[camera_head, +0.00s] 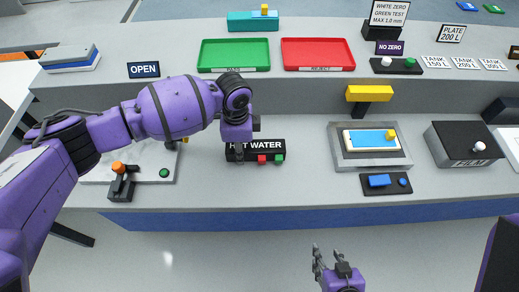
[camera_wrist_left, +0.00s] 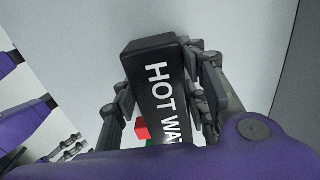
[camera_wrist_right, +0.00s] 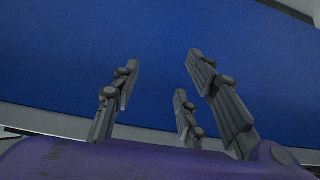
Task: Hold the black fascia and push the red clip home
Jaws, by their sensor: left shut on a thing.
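The black fascia (camera_head: 272,146) lettered HOT WATER lies on the grey bench near its front, left of centre in the head view. My left gripper (camera_head: 239,148) comes down over its left part. In the left wrist view the fascia (camera_wrist_left: 158,75) sits between the left gripper's fingers (camera_wrist_left: 165,88), which are shut on its two long sides. The red clip (camera_head: 262,158) shows at the fascia's front edge, and as a red block (camera_wrist_left: 142,130) in the left wrist view; its seating cannot be told. My right gripper (camera_head: 325,262) is open and empty in front of the bench; its fingers (camera_wrist_right: 160,80) are spread.
A green block (camera_head: 280,157) is right of the red clip. A green tray (camera_head: 235,66) and red tray (camera_head: 318,66) stand behind. A grey fixture with a blue plate (camera_head: 341,155) is to the right. The blue bench front (camera_wrist_right: 150,45) faces my right gripper.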

